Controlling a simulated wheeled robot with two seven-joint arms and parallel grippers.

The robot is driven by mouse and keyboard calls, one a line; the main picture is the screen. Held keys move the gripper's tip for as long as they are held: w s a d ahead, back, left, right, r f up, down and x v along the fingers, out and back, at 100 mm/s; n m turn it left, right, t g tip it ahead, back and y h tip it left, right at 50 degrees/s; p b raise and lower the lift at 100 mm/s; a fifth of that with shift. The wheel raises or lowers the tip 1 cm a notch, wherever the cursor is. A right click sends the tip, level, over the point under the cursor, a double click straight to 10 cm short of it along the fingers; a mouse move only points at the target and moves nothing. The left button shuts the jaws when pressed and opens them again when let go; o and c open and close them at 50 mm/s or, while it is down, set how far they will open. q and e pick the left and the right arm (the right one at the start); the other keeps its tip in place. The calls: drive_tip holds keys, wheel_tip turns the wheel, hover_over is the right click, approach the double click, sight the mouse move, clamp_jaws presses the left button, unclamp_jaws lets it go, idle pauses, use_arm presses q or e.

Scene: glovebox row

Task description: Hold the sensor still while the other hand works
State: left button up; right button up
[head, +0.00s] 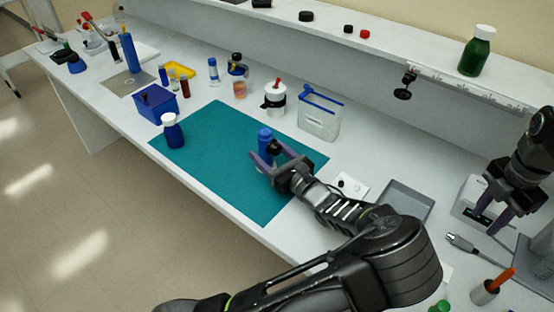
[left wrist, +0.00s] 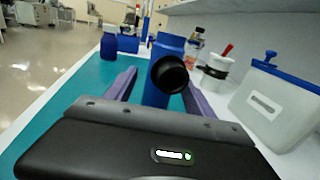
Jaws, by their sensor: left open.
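The likely sensor is a blue upright cylinder (head: 264,136) with a black round piece on its side, standing on the teal mat (head: 215,150). My left gripper (head: 264,163) is open, its purple fingers to either side of the cylinder. In the left wrist view the blue cylinder (left wrist: 158,92) stands between the spread fingers, its black round opening facing the camera; contact with the fingers cannot be made out. Its lower part is hidden by my gripper. My right gripper (head: 488,220) is open and empty at the right, above the bench near a white box.
A clear container with blue handle (head: 320,115) and a white pot (head: 274,98) stand behind the mat. A blue bottle (head: 172,132) stands on its left edge.

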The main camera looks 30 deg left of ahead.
use_arm(q)
drive_tip(key=shift+w+a, duration=0.2)
drive_tip(key=shift+a, duration=0.3)
clamp_jaws()
idle(0.4)
idle(0.9)
